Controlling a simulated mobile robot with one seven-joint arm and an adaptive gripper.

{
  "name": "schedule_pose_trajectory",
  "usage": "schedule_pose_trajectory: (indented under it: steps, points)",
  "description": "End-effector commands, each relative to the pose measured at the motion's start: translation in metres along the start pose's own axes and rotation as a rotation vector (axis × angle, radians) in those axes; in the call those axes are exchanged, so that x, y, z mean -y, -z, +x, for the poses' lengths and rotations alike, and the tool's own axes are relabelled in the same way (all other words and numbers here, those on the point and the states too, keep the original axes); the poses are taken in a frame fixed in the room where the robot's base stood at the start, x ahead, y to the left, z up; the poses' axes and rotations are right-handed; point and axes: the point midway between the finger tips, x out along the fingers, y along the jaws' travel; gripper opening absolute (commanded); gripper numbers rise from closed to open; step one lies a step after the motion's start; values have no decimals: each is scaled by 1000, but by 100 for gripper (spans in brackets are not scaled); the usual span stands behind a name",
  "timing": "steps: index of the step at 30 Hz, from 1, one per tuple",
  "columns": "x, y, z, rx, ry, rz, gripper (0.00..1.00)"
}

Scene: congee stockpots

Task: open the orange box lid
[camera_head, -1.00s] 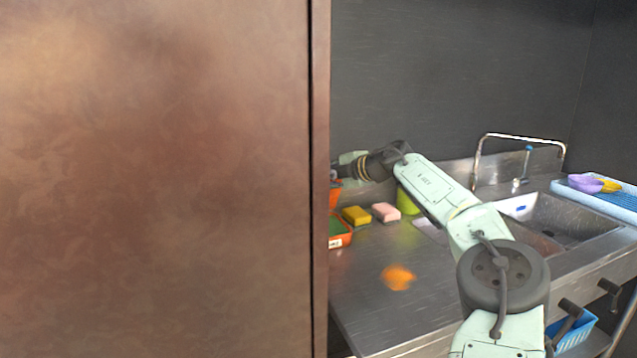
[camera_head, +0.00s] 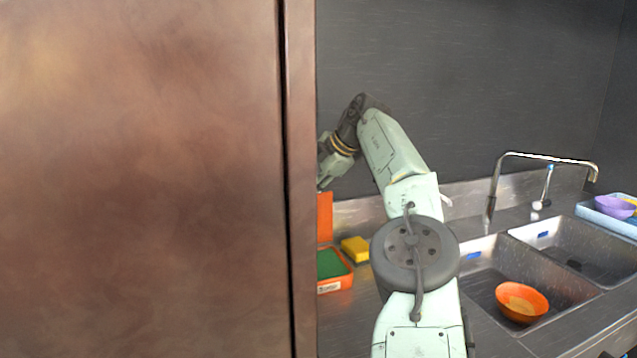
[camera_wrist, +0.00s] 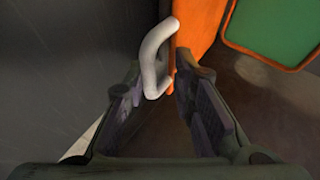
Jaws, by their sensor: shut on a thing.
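The orange box (camera_head: 335,286) sits on the counter beside the brown panel, with a green inside. Its orange lid (camera_head: 325,218) stands raised at the back of the box, partly hidden by the panel. In the wrist view the lid (camera_wrist: 198,25) carries a pale bent handle (camera_wrist: 153,55). My gripper (camera_wrist: 160,78) is shut on this handle, one finger on each side. The box's green inside (camera_wrist: 275,22) shows at the upper right of that view. In the head view my fingertips are hidden behind the panel.
A large brown panel (camera_head: 140,180) blocks the left of the head view. A yellow sponge (camera_head: 355,249) lies right of the box. An orange bowl (camera_head: 522,302) sits in the sink (camera_head: 475,285) under a faucet (camera_head: 495,185). A blue rack (camera_head: 608,219) stands far right.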

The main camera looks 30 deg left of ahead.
Motion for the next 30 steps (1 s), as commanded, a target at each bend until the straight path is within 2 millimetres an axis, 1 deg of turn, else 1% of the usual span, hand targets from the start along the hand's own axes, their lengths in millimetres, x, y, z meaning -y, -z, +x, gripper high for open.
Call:
schedule_pose_trajectory:
  steps: [1,6,17,18,21,30]
  points:
    - [2,4,4,-1,14,-2,0]
    - [3,8,6,2,32,5,0]
    - [5,8,6,2,38,7,0]
    - [5,8,6,2,38,7,24]
    - [5,8,6,2,37,8,30]
    - [3,8,2,3,33,11,30]
